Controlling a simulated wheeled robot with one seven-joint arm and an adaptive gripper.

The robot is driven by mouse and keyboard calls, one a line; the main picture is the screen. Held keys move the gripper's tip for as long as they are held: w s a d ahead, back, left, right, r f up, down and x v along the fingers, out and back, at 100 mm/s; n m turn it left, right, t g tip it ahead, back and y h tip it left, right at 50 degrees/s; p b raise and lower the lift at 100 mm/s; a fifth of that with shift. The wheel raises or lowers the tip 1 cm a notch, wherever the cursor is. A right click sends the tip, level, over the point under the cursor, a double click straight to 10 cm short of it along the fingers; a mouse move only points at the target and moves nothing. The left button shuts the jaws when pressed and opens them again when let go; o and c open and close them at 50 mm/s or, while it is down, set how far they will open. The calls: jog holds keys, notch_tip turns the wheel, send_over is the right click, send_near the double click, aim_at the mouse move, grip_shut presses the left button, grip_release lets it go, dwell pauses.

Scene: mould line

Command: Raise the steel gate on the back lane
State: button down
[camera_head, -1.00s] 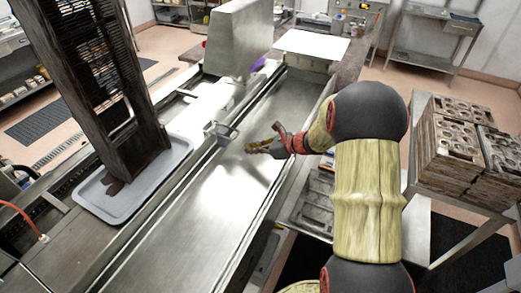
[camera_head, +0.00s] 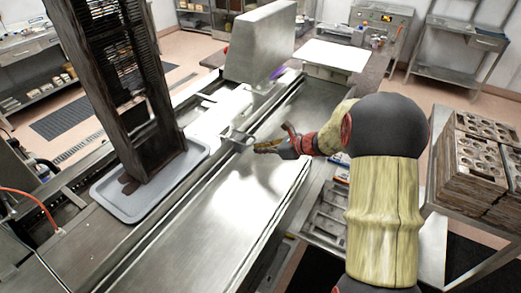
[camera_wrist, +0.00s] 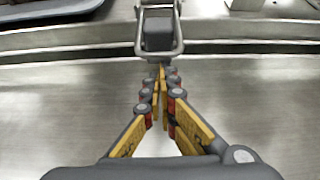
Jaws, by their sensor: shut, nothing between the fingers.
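A tall steel panel (camera_head: 260,42), which looks like the gate, stands across the far end of the lane. Its lower edge is partly hidden. A small grey looped handle (camera_head: 236,139) sticks out at the rail between the two lanes. It also shows in the wrist view (camera_wrist: 159,30), straight ahead of my fingers. My gripper (camera_head: 257,147) is shut and empty over the bare steel lane, just right of the handle. In the wrist view, my fingertips (camera_wrist: 161,72) point at the loop's near bar, close to it. I cannot tell whether they touch.
A grey tray (camera_head: 105,198) holds a tall dark slatted rack (camera_head: 110,80) on the left. The near steel lane (camera_head: 185,235) is clear. A white board (camera_head: 335,55) lies beyond the panel. Stacked moulds (camera_head: 475,165) stand on a table at right.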

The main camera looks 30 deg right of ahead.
jog(key=shift+r+p, duration=0.4)
jog(key=shift+p, duration=0.55)
jog(key=shift+r+g+h+p, duration=0.3)
jog(key=shift+r+g+p, duration=0.15)
jog(key=shift+p, duration=0.7)
jog(key=w+a+r+g+h+p, duration=0.1)
jog(key=w+a+r+p, duration=0.1)
jog(key=r+p, duration=0.4)
jog(key=w+a+r+g+p, duration=0.2)
jog(key=w+r+p, duration=0.3)
jog(key=p, duration=1)
notch_tip(320, 180, up, 2)
jog(key=shift+w+a+r+h+p, duration=0.15)
jog(key=shift+a+h+p, duration=0.25)
jog(key=shift+a, duration=0.05)
